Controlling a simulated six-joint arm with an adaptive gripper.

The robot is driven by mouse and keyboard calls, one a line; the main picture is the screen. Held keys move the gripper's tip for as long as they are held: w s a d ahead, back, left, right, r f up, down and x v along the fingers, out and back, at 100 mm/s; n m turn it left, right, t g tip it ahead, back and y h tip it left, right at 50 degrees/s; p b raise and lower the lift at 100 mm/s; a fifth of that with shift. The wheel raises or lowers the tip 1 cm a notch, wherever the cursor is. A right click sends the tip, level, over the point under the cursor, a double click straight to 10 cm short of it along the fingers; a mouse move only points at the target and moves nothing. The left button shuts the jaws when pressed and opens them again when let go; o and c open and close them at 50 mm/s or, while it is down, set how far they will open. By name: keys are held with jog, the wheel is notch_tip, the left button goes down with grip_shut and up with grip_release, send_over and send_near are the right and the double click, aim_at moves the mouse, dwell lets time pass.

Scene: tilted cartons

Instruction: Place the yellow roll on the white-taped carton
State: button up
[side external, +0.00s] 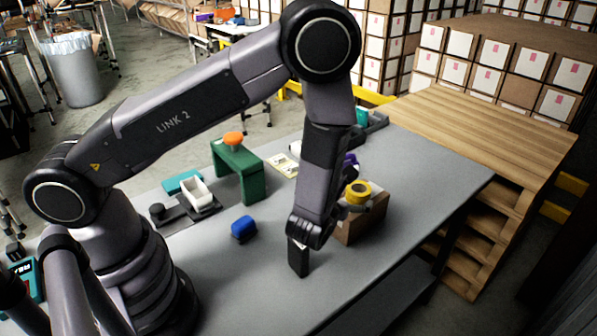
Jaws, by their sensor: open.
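The yellow roll (357,191) shows at the top of a brown carton (362,223), just right of my forearm. My forearm covers the left part of this carton. I see no white tape on its visible faces, and I cannot tell whether it is the white-taped carton. My gripper (299,268) points down over the grey table, left of and nearer the camera than the carton. It is open and apart from the yellow roll. Its fingers are dark and seen edge-on, so the gap between them is hard to make out.
A blue object (243,229) lies left of my gripper. A green stand (237,173) bears an orange object (233,139). A white bin (197,195) stands farther left. A purple object (350,159) is partly behind my forearm. The right side of the table (440,172) is clear.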

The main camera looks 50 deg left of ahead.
jog(key=s+a+r+n+g+y, duration=0.3)
jog(key=s+a+r+n+g, duration=0.2)
jog(key=s+a+r+n, duration=0.45)
jog(key=s+a+r+n+g+y, duration=0.3)
jog(key=s+a+r+n+g, duration=0.2)
jog(key=a+r+n, duration=0.5)
jog(key=s+d+r+n+t+h, duration=0.1)
jog(key=s+d+r+n+h, duration=0.3)
jog(key=s+n+h, duration=0.1)
jog(key=s+d+r+n+t+h, duration=0.2)
jog(key=s+d+r+n+h, duration=0.3)
jog(key=s+n+h, duration=0.1)
jog(key=s+n, duration=0.1)
jog(key=s, duration=0.1)
jog(key=shift+s+d, duration=0.2)
jog(key=shift+s, duration=0.2)
